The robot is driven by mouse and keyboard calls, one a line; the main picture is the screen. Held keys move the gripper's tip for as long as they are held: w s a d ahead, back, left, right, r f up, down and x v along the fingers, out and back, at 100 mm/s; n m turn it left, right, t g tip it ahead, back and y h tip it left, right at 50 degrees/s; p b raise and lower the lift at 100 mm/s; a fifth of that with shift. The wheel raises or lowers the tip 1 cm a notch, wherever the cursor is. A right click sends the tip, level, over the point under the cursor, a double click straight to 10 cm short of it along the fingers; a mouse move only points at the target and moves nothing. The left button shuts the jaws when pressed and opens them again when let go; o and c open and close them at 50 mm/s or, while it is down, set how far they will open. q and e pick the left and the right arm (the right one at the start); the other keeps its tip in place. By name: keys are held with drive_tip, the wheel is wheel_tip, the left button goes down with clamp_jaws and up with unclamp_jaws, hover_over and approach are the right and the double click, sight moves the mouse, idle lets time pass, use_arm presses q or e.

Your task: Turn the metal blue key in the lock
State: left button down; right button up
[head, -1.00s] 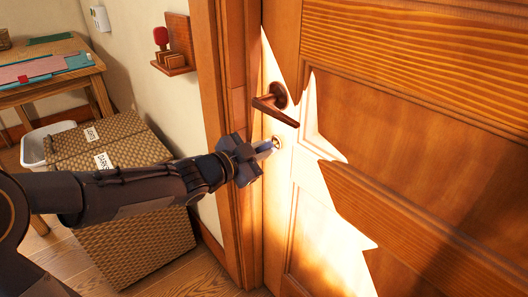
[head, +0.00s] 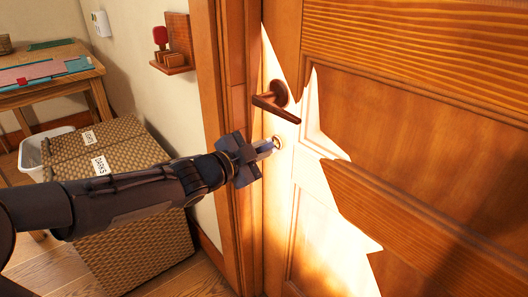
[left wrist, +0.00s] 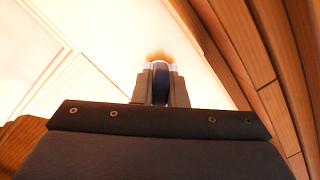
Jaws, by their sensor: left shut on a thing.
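The blue key (left wrist: 160,84) shows between my left gripper's fingers in the left wrist view. My left gripper (head: 264,149) is shut on it, right in front of the lock (head: 277,142) below the door handle. In the head view the fingers hide most of the key. Its tip meets the lock, but how deep it sits cannot be seen. In the left wrist view the lock is a blurred brownish patch (left wrist: 160,57) beyond the key. My right gripper is not in view.
The wooden door (head: 430,140) is closed, with a brown lever handle (head: 276,103) just above the lock. The door frame (head: 225,120) is close on the left. Wicker hampers (head: 135,245), a desk (head: 60,80) and a wall shelf (head: 174,67) stand farther left.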

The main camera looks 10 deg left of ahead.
use_arm(q)
drive_tip(key=shift+m+b, duration=0.7)
drive_tip(key=shift+b, duration=0.2)
drive_tip(key=shift+m+t+b, duration=0.5)
drive_tip(key=shift+m+b, duration=1.2)
drive_tip(key=shift+b, duration=0.5)
drive_tip(key=shift+w+r+m, duration=0.1)
drive_tip(key=shift+m, duration=0.7)
drive_tip(key=shift+r+m+t, duration=0.1)
drive_tip(key=shift+m+t, duration=0.2)
drive_tip(key=shift+m, duration=1.4)
drive_tip(key=c, duration=1.4)
unclamp_jaws()
drive_tip(key=shift+a, duration=0.1)
